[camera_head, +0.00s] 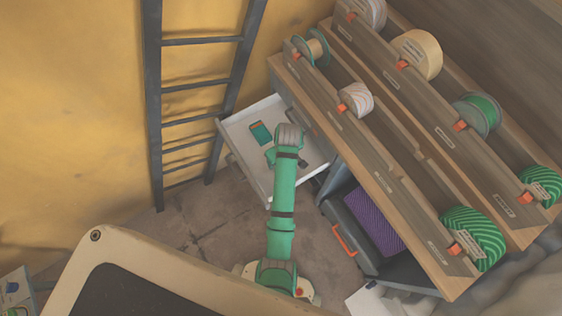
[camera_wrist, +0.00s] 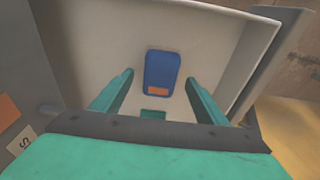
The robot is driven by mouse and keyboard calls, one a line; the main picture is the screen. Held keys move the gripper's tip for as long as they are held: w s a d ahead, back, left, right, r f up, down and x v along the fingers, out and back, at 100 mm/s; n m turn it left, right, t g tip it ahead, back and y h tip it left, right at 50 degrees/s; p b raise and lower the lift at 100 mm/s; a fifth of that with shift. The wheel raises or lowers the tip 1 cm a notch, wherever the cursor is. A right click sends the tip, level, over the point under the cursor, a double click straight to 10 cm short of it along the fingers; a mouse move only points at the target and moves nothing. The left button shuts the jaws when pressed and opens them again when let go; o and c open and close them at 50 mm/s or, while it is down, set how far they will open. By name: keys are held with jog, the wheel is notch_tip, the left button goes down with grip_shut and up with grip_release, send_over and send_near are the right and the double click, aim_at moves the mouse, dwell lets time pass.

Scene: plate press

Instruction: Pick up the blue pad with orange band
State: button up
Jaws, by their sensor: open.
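The blue pad with orange band (camera_wrist: 162,72) lies flat on the floor of a white drawer (camera_wrist: 95,40) in the wrist view. Its orange band is at the end closer to my gripper. My gripper (camera_wrist: 159,78) is open and empty, its two green fingers apart on either side of the pad in the picture. The fingers do not visibly touch it. In the head view my arm reaches over the open drawer (camera_head: 238,152) and covers part of its inside. I cannot make out the blue pad for certain there.
A small teal piece (camera_wrist: 153,114) lies in the drawer below the pad in the wrist view. The drawer's raised walls surround the pad. A wooden rack (camera_head: 375,150) with several spools stands to the right, and a dark ladder (camera_head: 155,100) to the left.

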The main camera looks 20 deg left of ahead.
jog(key=shift+w+a+f, duration=0.1)
jog(key=shift+a+f, duration=0.1)
jog(key=shift+f, duration=1.2)
jog(key=shift+f, duration=0.15)
jog(key=c, duration=1.1)
